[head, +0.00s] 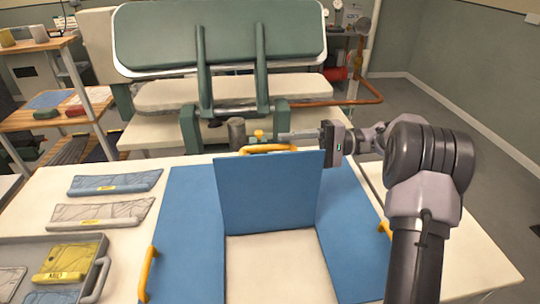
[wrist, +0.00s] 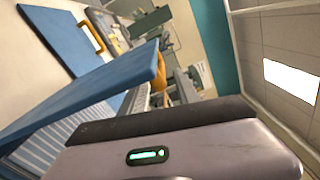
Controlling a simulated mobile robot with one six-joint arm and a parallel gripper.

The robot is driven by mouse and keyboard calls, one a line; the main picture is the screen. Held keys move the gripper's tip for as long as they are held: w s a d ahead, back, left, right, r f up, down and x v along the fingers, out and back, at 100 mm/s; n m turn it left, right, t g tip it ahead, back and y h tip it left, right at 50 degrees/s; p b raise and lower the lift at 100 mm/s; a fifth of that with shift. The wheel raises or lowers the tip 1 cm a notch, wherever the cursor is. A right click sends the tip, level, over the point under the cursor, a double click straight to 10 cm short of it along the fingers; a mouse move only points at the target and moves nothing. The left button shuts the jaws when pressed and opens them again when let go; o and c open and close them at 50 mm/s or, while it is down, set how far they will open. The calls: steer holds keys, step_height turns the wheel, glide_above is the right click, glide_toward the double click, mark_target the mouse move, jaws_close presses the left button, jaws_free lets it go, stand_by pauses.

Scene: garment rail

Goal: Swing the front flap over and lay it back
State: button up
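The blue front flap (head: 270,192) of the folding board stands nearly upright, with a yellow handle (head: 268,149) at its top edge. In the wrist view the flap (wrist: 75,100) runs in from the left, its handle (wrist: 160,72) at the near end. My gripper (head: 290,136) is at the flap's top edge, coming in from the right just beyond the handle. Whether it touches the handle, and its finger opening, cannot be made out. The left panel (head: 188,225) and right panel (head: 350,240) lie flat. Blue-white striped cloth (wrist: 50,148) shows behind the flap in the wrist view.
Folded packets (head: 115,182) lie on the table's left, above a grey tray (head: 85,242) holding more. A green press (head: 220,35) stands behind the table. Yellow handles stick up at the board's left side (head: 148,272) and right side (head: 385,230).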

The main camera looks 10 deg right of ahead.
mark_target(250, 149)
steer(key=a+b, duration=0.1)
steer(key=a, duration=0.4)
steer(key=shift+w, duration=0.2)
steer(key=shift+c, duration=0.5)
steer(key=c, duration=0.7)
jaws_close()
steer(key=shift+r, duration=0.1)
